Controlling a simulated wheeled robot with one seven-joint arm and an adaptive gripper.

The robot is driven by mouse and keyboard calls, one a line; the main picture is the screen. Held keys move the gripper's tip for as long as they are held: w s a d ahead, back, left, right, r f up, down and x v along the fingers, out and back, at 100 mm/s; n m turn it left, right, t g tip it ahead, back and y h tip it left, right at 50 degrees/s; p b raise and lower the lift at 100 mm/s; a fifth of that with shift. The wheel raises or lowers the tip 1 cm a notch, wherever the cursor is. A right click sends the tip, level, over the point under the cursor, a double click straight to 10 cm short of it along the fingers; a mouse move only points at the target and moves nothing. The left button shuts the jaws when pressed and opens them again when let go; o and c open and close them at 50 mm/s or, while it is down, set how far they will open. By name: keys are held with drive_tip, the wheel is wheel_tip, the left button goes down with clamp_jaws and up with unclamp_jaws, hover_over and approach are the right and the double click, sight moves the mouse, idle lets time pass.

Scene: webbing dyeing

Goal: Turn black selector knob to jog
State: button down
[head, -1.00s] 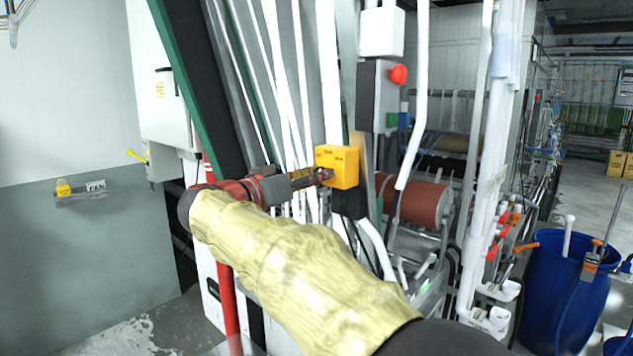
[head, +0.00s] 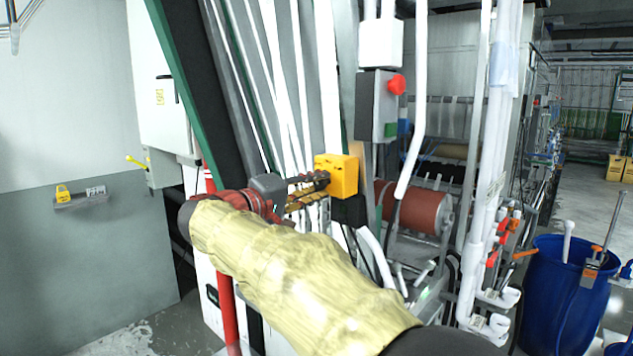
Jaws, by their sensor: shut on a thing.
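A yellow control box (head: 341,174) is mounted on the machine frame near the middle of the head view. My gripper (head: 322,183) is at the left face of this box, its fingers pointing right and touching or nearly touching it. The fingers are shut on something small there. The black selector knob itself is hidden by the fingers, so its position cannot be read. My arm, in a pale yellow sleeve, comes up from the lower right.
A grey box with a red button (head: 396,84) and a green button stands above right of the yellow box. White pipes (head: 415,110) and white webbing strands (head: 285,80) run close around. A red roller (head: 415,208) lies behind. A blue barrel (head: 565,295) stands at right.

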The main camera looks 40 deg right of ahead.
drive_tip(key=shift+n+p, duration=0.9)
drive_tip(key=shift+n, duration=0.9)
drive_tip(key=c, duration=1.6)
unclamp_jaws()
drive_tip(key=shift+o, duration=0.6)
drive_tip(key=a, duration=1.2)
drive_tip(key=shift+s, duration=0.4)
